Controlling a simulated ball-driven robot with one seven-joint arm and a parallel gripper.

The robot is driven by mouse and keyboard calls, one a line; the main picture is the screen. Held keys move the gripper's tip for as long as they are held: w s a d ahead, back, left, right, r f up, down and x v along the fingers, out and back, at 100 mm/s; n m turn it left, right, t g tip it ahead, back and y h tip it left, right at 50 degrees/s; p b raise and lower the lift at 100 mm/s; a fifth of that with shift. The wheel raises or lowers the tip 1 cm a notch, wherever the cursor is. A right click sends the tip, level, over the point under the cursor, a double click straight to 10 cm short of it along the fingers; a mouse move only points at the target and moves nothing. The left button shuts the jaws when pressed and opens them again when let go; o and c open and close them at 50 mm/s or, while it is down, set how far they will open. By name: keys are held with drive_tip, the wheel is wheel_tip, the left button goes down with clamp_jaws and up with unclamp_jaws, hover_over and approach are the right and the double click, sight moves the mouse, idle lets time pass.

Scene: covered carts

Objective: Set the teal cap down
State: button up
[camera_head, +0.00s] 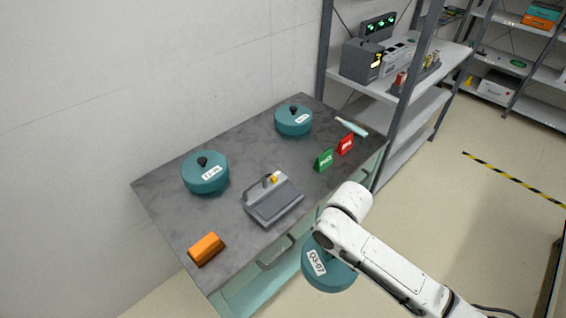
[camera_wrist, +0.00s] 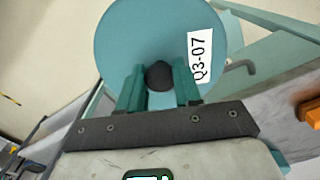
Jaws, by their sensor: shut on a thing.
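The teal cap (camera_head: 328,272) with the label Q3-07 hangs below my arm, in front of the table's front edge in the head view. In the wrist view the teal cap (camera_wrist: 125,45) fills the upper middle, and my gripper (camera_wrist: 159,84) is shut on its dark round knob. The jaws themselves are hidden behind my arm in the head view. Two other teal caps with dark knobs stand on the grey tabletop (camera_head: 225,240): one at left (camera_head: 205,175), one at the back (camera_head: 293,120).
On the table are a grey tray-like device (camera_head: 273,200), an orange block (camera_head: 206,249), a green sign (camera_head: 323,160), a red sign (camera_head: 345,145) and a pale tube (camera_head: 351,127). A metal shelf (camera_head: 425,105) stands right of the table. The front left tabletop has bare room.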

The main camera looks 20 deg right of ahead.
sight(335, 262)
drive_tip(key=f+b, duration=0.1)
drive_tip(key=f, duration=0.1)
drive_tip(key=f+b, duration=0.2)
drive_tip(key=d+f+b, duration=0.1)
drive_tip(key=f+b, duration=0.1)
drive_tip(key=shift+s+f, duration=0.3)
drive_tip(key=shift+s, duration=0.1)
drive_tip(key=s+f, duration=0.4)
drive_tip(key=shift+s+f+m+p, duration=0.15)
drive_tip(key=shift+f+m+p, duration=0.15)
drive_tip(key=shift+m+p, duration=0.1)
drive_tip(key=shift+a+r, duration=0.1)
drive_tip(key=shift+a, duration=0.25)
drive_tip(key=shift+r, duration=0.1)
